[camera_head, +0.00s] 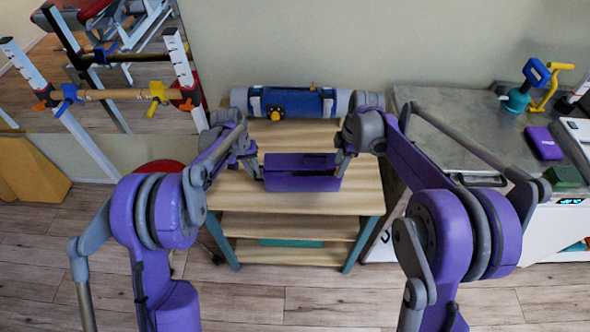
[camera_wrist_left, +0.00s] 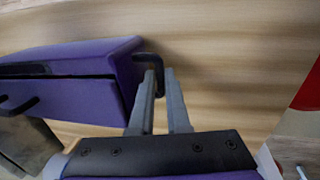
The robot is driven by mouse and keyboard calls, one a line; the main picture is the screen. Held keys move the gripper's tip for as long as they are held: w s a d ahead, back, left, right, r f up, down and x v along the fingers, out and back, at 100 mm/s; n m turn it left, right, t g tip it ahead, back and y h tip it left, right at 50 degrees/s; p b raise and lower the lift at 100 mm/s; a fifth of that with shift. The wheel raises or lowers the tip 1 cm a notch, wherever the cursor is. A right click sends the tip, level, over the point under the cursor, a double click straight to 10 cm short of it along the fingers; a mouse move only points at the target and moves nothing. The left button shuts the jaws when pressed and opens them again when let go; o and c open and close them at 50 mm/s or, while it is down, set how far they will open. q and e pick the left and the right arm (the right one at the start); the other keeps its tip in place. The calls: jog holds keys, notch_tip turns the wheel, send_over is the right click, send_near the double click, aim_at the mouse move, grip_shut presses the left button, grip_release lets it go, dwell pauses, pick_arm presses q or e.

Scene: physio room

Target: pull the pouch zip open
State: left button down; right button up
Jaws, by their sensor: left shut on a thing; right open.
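The purple pouch (camera_head: 302,184) lies on the wooden shelf unit's top, with a dark zip line along it. In the left wrist view the pouch (camera_wrist_left: 75,101) shows a black end loop (camera_wrist_left: 148,57) and a black pull-like tab (camera_wrist_left: 20,106) on its side. My left gripper (camera_head: 258,174) is at the pouch's left end; its fingers (camera_wrist_left: 163,75) are shut on the end loop. My right gripper (camera_head: 341,168) is open at the pouch's right end, close to it. Whether it touches the pouch, and how far the zip is open, I cannot tell.
A rolled grey mat with a blue strap (camera_head: 290,102) lies behind the pouch. The wooden top (camera_head: 300,203) is clear in front. A mirror stands at the left.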

jog(key=shift+r, duration=3.45)
pick_arm(q)
jog(key=c, duration=0.9)
grip_release()
jog(key=shift+r+p, duration=1.45)
jog(key=shift+r, duration=3.05)
pick_arm(e)
jog(key=shift+w+r, duration=0.35)
jog(key=shift+r, duration=0.55)
jog(key=shift+w+r, duration=0.3)
jog(key=shift+r, duration=0.55)
jog(key=shift+w+r, duration=0.35)
jog(key=shift+r, duration=0.55)
